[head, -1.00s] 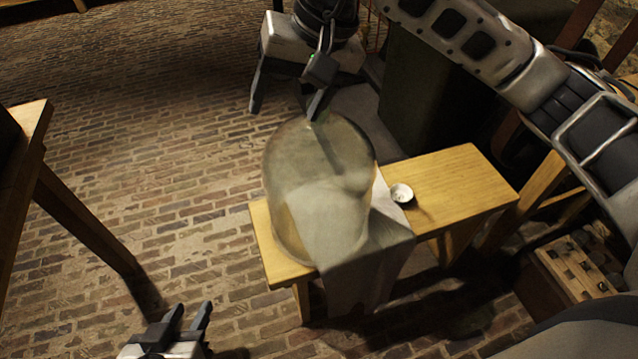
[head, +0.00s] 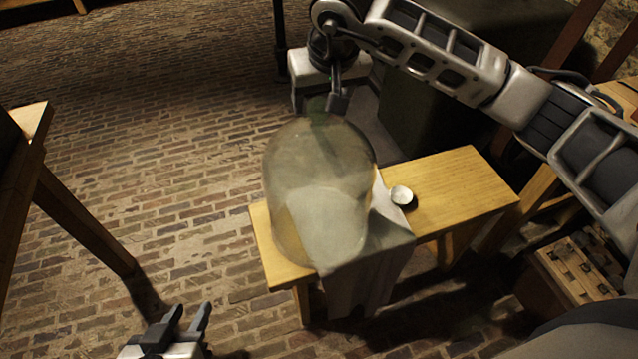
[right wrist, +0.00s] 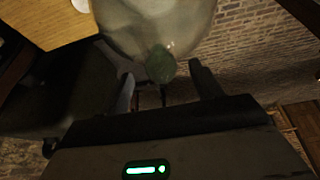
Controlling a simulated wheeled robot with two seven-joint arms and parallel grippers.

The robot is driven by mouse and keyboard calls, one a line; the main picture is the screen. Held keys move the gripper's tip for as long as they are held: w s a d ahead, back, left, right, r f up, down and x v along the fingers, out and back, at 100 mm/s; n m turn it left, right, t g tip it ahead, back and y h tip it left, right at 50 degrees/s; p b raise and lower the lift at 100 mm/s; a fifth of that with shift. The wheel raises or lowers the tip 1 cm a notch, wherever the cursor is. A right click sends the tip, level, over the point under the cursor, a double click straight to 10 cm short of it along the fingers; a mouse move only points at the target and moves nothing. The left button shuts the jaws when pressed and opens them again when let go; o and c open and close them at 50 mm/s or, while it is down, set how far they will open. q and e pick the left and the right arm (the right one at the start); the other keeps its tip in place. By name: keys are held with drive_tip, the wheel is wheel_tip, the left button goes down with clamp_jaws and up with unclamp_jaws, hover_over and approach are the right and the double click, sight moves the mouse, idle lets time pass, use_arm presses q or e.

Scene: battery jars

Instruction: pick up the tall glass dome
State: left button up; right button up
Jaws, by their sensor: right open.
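The tall glass dome (head: 318,180) stands upright on the small wooden table, partly over a grey cloth. It is clear with a greenish tint. Its green knob (right wrist: 160,63) shows in the right wrist view, close in front of and between the open fingers of my right gripper (right wrist: 165,82). In the head view my right gripper (head: 318,102) is at the dome's top, just behind it, and partly hides the knob. I cannot tell whether a finger touches the glass. My left gripper (head: 192,314) is open and empty, low at the left, away from the dome.
The wooden table (head: 460,190) carries the grey cloth (head: 385,255), which hangs over its front edge, and a small white dish (head: 401,195) right of the dome. A wooden crate (head: 575,265) sits at the lower right.

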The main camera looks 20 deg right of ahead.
sight(319, 102)
drive_tip(key=x, duration=0.4)
drive_tip(key=shift+w+f, duration=0.15)
drive_tip(key=shift+f, duration=0.15)
clamp_jaws()
drive_tip(key=shift+w+r, duration=0.15)
drive_tip(key=shift+r, duration=0.15)
